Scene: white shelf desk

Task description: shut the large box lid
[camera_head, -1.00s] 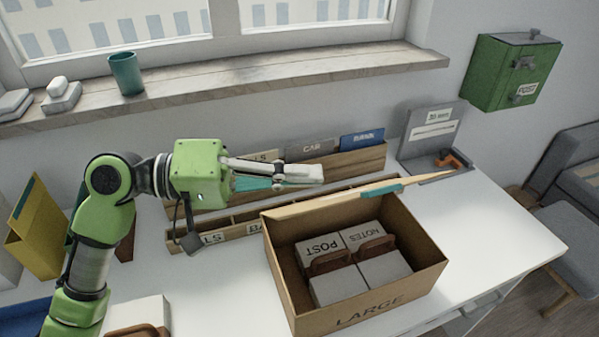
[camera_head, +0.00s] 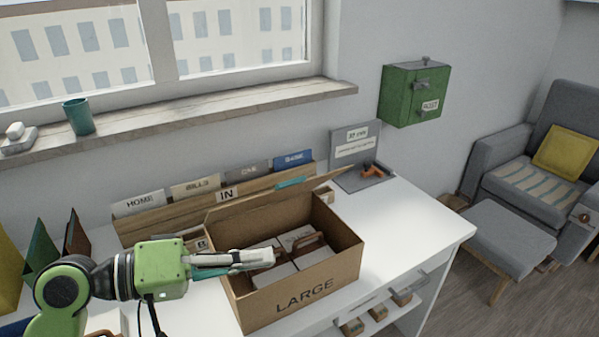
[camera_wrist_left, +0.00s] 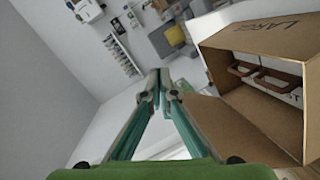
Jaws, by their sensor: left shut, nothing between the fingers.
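The large brown box (camera_head: 318,293), marked LARGE, stands open on the white desk. Grey blocks with brown handles show inside. My left gripper (camera_head: 262,258) is shut and empty, pointing right across the box's left side; I cannot tell whether it touches the box. In the left wrist view my shut fingers (camera_wrist_left: 163,85) are left of the open box (camera_wrist_left: 245,40). My right gripper is not in view.
A wooden file rack (camera_head: 150,232) with labelled folders stands behind the box. A grey stand (camera_head: 352,150) with an orange-handled object is at the back right. The white desk (camera_head: 425,225) is clear to the right. A green post box (camera_head: 412,95) hangs on the wall.

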